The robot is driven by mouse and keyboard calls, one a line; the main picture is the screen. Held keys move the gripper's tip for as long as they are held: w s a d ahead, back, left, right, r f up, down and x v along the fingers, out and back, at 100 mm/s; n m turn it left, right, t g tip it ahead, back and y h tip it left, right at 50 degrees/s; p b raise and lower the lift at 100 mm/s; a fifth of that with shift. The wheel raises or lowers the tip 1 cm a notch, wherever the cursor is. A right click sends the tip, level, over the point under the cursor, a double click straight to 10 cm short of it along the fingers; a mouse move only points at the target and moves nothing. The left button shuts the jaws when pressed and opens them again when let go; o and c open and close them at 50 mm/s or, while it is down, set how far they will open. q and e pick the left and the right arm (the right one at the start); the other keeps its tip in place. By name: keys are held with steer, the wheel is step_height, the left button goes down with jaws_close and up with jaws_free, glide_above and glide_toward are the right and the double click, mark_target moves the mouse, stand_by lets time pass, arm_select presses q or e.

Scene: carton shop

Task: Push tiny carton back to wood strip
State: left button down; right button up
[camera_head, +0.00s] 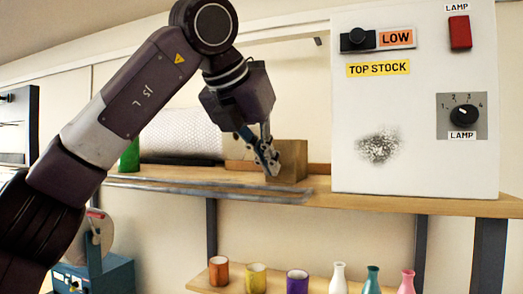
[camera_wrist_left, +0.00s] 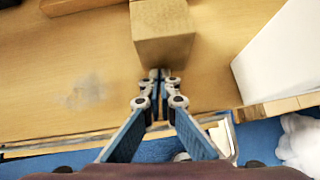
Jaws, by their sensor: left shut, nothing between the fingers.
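The tiny carton (camera_head: 291,160) is a plain brown box on the upper shelf, left of the white panel. In the left wrist view the carton (camera_wrist_left: 162,32) stands straight ahead of the fingertips. The wood strip (camera_head: 318,169) runs along the back of the shelf, behind the carton; in the left wrist view a piece of wood (camera_wrist_left: 75,5) shows at the top left. My left gripper (camera_head: 272,165) is shut and empty, its tips at the carton's front face. I cannot tell whether they touch it. My right gripper is not in view.
The white panel (camera_head: 415,110) with knobs and labels stands right of the carton. A bubble-wrap roll (camera_head: 180,133) and a green bottle (camera_head: 130,156) are on the left. Grey rods (camera_head: 210,190) lie along the shelf's front edge. Cups and vases (camera_head: 297,281) stand on the lower shelf.

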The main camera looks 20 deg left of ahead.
mark_target(283, 159)
arm_select(q)
steer(key=shift+w+f, duration=0.1)
steer(key=shift+w, duration=0.2)
steer(key=w, duration=0.3)
steer(key=w+d, duration=0.1)
steer(key=w, duration=0.2)
steer(key=shift+d, duration=0.1)
steer(key=shift+s+r, duration=0.1)
steer(key=shift+r, duration=0.1)
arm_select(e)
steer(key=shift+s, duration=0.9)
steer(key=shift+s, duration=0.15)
